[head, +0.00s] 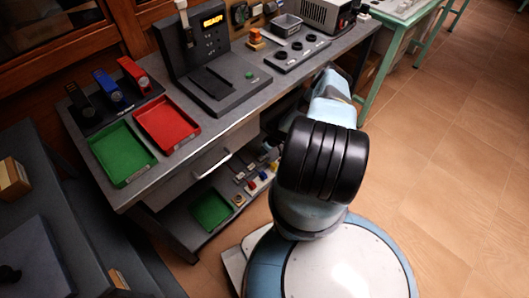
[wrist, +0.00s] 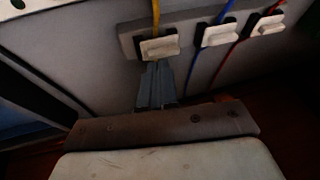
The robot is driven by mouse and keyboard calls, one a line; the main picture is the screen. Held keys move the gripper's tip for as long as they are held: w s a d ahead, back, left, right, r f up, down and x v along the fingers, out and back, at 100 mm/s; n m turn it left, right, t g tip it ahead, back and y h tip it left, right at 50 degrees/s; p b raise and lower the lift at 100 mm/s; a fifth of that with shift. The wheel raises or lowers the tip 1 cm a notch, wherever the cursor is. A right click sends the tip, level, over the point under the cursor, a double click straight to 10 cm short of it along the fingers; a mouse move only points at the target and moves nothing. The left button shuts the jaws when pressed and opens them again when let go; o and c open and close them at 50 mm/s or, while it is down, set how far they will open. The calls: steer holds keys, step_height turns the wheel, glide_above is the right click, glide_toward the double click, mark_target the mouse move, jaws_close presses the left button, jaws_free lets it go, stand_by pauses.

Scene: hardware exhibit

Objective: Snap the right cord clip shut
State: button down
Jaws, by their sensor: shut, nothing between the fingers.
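In the wrist view three pale cord clips sit in a row on a grey bar. The rightmost clip (wrist: 268,26) has a red cord through it, the middle clip (wrist: 220,34) a blue cord, and the leftmost clip (wrist: 159,48) a yellow cord. Whether each clip's flap is fully closed is too dark and small to tell. My gripper (wrist: 156,66) is shut and empty, its fingertips just below the leftmost clip, apart from the rightmost one. Contact with the leftmost clip cannot be told. In the head view my arm hides the gripper and clips.
The bar (wrist: 128,43) is fixed to a grey panel (wrist: 85,60). In the head view a workbench (head: 235,125) carries a red tray (head: 167,122), a green tray (head: 121,153) and a dark test stand (head: 215,85). A green-legged table (head: 400,50) stands behind. The floor at right is clear.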

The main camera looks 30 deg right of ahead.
steer(key=shift+d+r, duration=0.15)
steer(key=shift+r, duration=0.15)
steer(key=v, duration=1.3)
steer(key=shift+s, duration=0.15)
